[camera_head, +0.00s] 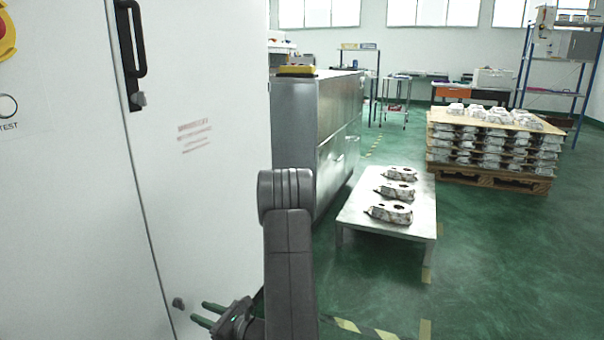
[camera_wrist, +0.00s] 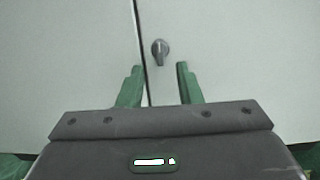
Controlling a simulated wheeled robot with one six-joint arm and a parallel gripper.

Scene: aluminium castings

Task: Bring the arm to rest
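My gripper (camera_head: 208,313) is low in front of the white cabinet door, at the bottom of the head view. Its two green fingers also show in the wrist view (camera_wrist: 159,75), spread apart with nothing between them. Beyond the fingertips in the wrist view is a small grey knob (camera_wrist: 160,50) on the white cabinet, right of the door seam. The knob also shows in the head view (camera_head: 178,303), just left of the fingers. The fingers look apart from the knob; the exact gap is hard to tell. My dark arm stands upright in the middle of the head view.
The white cabinet (camera_head: 215,90) with a black handle (camera_head: 132,50) fills the left. A low metal table (camera_head: 365,212) carries three castings (camera_head: 390,213). A pallet (camera_head: 490,178) stacked with castings stands behind right. Green floor (camera_head: 500,270) is clear at the front right.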

